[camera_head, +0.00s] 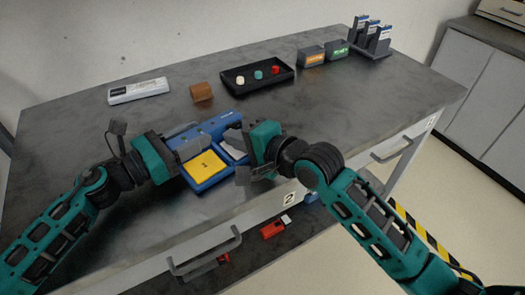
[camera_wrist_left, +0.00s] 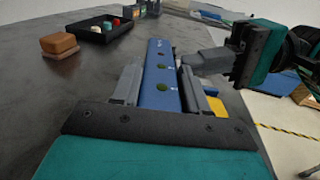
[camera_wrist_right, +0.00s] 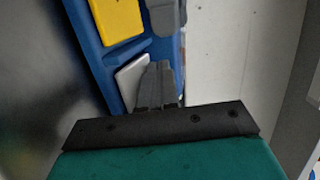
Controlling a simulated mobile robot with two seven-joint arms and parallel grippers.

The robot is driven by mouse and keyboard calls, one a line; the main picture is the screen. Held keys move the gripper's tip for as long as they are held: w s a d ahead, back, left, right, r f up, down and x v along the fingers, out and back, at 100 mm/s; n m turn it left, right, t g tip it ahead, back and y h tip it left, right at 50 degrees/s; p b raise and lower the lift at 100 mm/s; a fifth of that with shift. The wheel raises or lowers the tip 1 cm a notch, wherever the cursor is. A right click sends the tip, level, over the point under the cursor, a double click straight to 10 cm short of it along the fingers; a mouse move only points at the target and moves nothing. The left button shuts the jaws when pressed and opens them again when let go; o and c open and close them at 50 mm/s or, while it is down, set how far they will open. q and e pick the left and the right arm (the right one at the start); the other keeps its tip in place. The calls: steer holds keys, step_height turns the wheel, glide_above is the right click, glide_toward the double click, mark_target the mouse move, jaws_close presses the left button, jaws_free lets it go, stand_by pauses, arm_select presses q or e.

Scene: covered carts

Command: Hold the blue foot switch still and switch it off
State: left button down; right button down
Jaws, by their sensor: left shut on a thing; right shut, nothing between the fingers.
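The blue foot switch (camera_head: 207,130) stands near the front edge of the cart top. Its yellow pedal (camera_head: 205,165) is on the left and a pale pedal (camera_wrist_right: 132,80) on the right, partly hidden. My left gripper (camera_wrist_left: 160,90) is shut on the switch's raised blue housing (camera_wrist_left: 157,52), one finger on each side. Two dark green round spots show on top of the housing. My right gripper (camera_wrist_right: 158,78) is shut and empty, its fingertips at the pale pedal's edge; I cannot tell whether they touch it.
Behind are a white labelled case (camera_head: 138,91), a brown block (camera_head: 201,92), a black tray (camera_head: 240,87) with coloured round pieces, small labelled boxes (camera_head: 323,54) and a rack (camera_head: 370,42). A red item (camera_head: 274,228) lies below the top. The middle right of the top is clear.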

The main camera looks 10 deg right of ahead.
arm_select(q)
steer(key=shift+w+a, duration=0.2)
steer(key=shift+a, duration=0.05)
arm_select(e)
steer(key=s+a+v, duration=0.1)
steer(key=v, duration=1.1)
steer(key=shift+s+a+f, duration=0.25)
steer(key=shift+s+a, duration=0.05)
steer(key=shift+a, duration=0.15)
arm_select(q)
steer(key=c, duration=0.5)
jaws_free()
